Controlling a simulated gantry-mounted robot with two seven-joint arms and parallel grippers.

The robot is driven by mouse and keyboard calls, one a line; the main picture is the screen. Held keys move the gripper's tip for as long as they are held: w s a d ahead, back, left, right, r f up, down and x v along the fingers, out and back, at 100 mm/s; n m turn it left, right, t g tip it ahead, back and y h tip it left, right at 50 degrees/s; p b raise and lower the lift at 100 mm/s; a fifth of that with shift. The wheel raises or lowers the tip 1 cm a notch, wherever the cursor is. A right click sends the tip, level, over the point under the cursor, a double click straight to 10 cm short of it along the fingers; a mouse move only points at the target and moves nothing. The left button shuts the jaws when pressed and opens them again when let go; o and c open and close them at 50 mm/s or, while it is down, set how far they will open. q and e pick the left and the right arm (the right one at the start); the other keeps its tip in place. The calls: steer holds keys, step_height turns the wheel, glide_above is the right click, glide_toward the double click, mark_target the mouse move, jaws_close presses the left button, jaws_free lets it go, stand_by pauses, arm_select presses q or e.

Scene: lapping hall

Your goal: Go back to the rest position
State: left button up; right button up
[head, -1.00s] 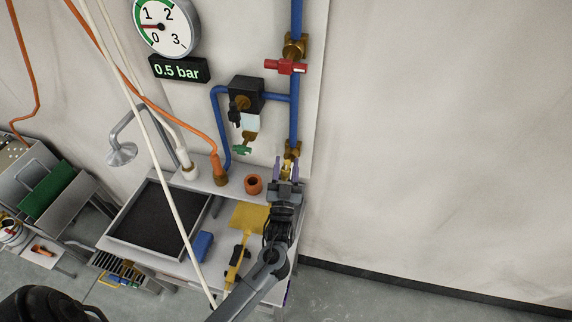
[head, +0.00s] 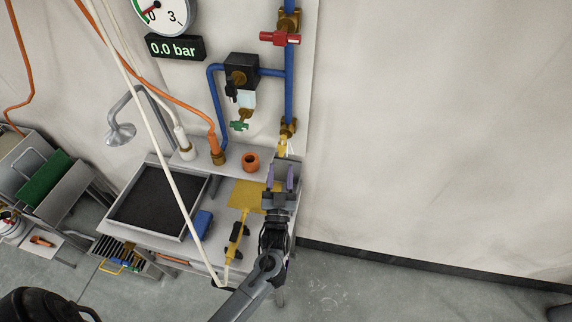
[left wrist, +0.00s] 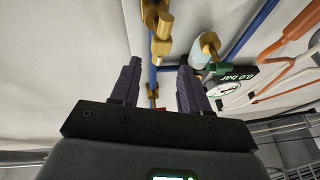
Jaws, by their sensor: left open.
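My left gripper (head: 281,170) is open and empty, just below the brass valve (head: 288,128) at the foot of the blue pipe. A yellow piece (head: 283,148) hangs under this valve, apart from the fingers. In the left wrist view my left gripper (left wrist: 159,68) shows both purple fingers spread with nothing between them; brass fittings (left wrist: 163,28) lie beyond. The display (head: 175,47) reads 0.0 bar under the round gauge (head: 164,12), whose top is cut off. My right gripper is not in view.
A bench holds a dark tray (head: 157,202), a blue block (head: 202,224), a yellow mat (head: 244,194) and an orange ring (head: 251,161). A pale hose (head: 165,165) crosses in front. A red handle (head: 280,38) sits across the pipe above. The wall at right is bare.

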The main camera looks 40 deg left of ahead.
arm_select(q)
steer(key=s+d+f+m+g+h, duration=0.3)
steer(key=s+d+g+h, duration=0.15)
steer(key=s, duration=0.45)
steer(key=s+d+f+m+g+h, duration=0.2)
steer(key=s+d+f+g+h, duration=0.15)
steer(key=s+g, duration=0.35)
steer(key=s+d+f+m+g+h, duration=0.25)
steer(key=s+g+h, duration=0.2)
steer(key=s, duration=0.55)
step_height(320, 180, up, 17)
steer(key=p, duration=1.7)
steer(key=shift+r+t, duration=0.2)
steer(key=shift+t, duration=0.1)
steer(key=shift+h, duration=0.25)
